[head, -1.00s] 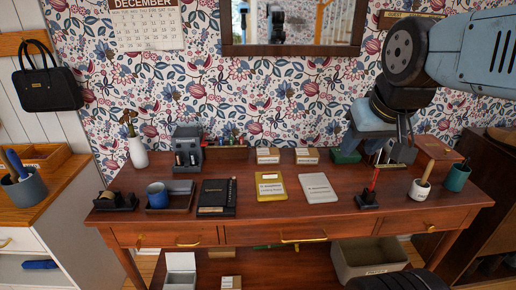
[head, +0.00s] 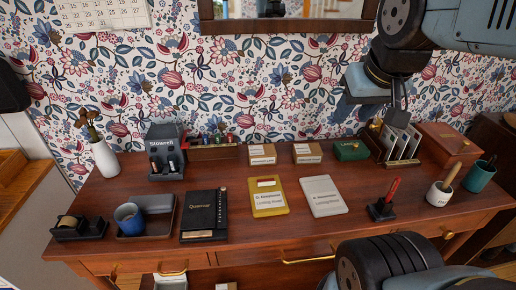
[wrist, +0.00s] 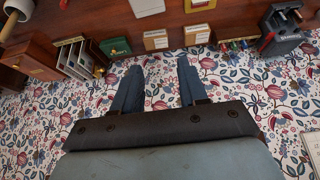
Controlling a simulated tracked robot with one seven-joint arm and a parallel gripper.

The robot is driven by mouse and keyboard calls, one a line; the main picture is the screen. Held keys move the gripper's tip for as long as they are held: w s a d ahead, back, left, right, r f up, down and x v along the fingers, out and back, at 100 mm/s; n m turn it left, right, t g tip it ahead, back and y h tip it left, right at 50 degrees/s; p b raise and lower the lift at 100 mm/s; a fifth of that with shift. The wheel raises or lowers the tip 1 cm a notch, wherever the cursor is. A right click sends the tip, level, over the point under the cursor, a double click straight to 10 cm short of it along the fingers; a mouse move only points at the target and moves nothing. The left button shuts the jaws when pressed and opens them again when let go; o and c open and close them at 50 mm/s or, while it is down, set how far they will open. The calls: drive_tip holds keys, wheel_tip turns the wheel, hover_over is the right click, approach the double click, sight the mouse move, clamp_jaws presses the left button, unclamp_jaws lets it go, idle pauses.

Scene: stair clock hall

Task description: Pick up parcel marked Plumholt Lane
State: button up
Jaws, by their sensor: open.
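Two small cardboard parcels with white labels stand at the back of the desk: a left parcel (head: 262,159) and a right parcel (head: 307,158). The label print is too small to read surely, so I cannot tell which is marked Plumholt Lane. In the wrist view the right parcel (wrist: 155,44) lies just beyond the gap between my fingers, and the left parcel (wrist: 197,40) beyond the other fingertip. My gripper (head: 372,106) is open and empty, above the back of the desk near the wall. It also shows in the wrist view (wrist: 157,76).
A green box (head: 350,150) and a letter rack (head: 398,147) stand right of the parcels. A rack of small items (head: 213,150) stands left. A yellow pad (head: 268,197) and white pad (head: 323,196) lie in front. The wall is close behind.

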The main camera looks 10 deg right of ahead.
drive_tip(key=shift+o, duration=0.2)
drive_tip(key=shift+o, duration=1.6)
drive_tip(key=shift+w+a, duration=0.1)
drive_tip(key=shift+w, duration=0.2)
drive_tip(key=o, duration=0.7)
drive_tip(key=w+f+m+g, duration=0.1)
drive_tip(key=w, duration=0.1)
drive_tip(key=w+a+f+m+g+y, duration=0.1)
drive_tip(key=w, duration=0.1)
drive_tip(key=w+f+m+g+y, duration=0.1)
drive_tip(key=w, duration=0.1)
drive_tip(key=shift+a, duration=0.3)
drive_tip(key=w+a+f+m+g+y, duration=0.2)
drive_tip(key=w+f+m+g+y, duration=0.35)
drive_tip(key=w, duration=0.55)
drive_tip(key=m+t+y, duration=0.3)
drive_tip(key=m+y, duration=0.3)
drive_tip(key=m, duration=0.3)
approach(258, 150)
drive_tip(key=x, duration=0.3)
drive_tip(key=shift+a+r, duration=0.15)
drive_tip(key=shift+a, duration=0.35)
drive_tip(key=shift+f+x, duration=0.15)
drive_tip(key=shift+x, duration=1.15)
drive_tip(key=shift+f+x, duration=0.2)
drive_tip(key=shift+x, duration=1.1)
